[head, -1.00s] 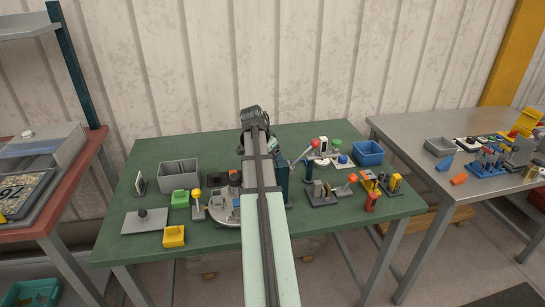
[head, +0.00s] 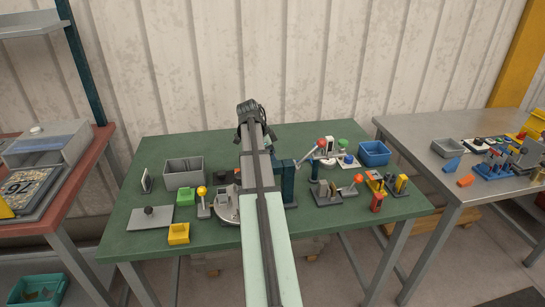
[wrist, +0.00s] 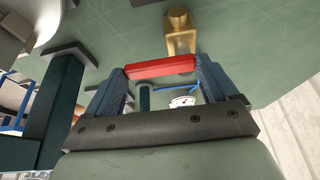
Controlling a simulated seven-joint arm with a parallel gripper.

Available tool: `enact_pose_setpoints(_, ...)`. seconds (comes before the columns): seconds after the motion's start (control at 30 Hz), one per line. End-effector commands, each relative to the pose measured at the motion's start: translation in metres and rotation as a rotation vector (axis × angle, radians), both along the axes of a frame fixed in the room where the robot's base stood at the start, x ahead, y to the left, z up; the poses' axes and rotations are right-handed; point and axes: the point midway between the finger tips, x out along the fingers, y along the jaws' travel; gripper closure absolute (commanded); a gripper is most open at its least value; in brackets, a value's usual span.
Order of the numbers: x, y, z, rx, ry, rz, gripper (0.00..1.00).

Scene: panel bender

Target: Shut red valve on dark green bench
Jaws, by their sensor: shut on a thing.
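The red valve shows in the wrist view as a red lever handle (wrist: 160,68) in front of a brass body (wrist: 180,38) on the dark green bench top (wrist: 225,60). My gripper (wrist: 162,72) has its two blue fingers closed on the ends of the red handle, one on each side. In the head view the dark green bench (head: 170,240) stands in the middle. My arm hides the valve and the fingers there.
Beside the arm in the head view are a dark teal press-like stand (head: 287,180) and a red-knobbed lever (head: 312,148). A grey bin (head: 183,173), a yellow-knobbed lever (head: 202,198) and a blue bin (head: 374,153) stand on the bench. The front left is partly clear.

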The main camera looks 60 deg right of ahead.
Motion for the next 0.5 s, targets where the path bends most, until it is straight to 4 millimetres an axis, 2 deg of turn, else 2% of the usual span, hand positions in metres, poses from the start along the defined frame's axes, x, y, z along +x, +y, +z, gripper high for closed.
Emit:
enact_pose_setpoints(0.37,0.0004,0.0011,-0.0004,0.002,-0.002,-0.014,0.68)
enact_pose_setpoints(0.4,0.0004,0.0011,-0.0004,0.002,-0.003,-0.015,0.11)
enact_pose_setpoints(0.5,0.0003,0.001,-0.0004,0.001,-0.003,-0.014,0.01)
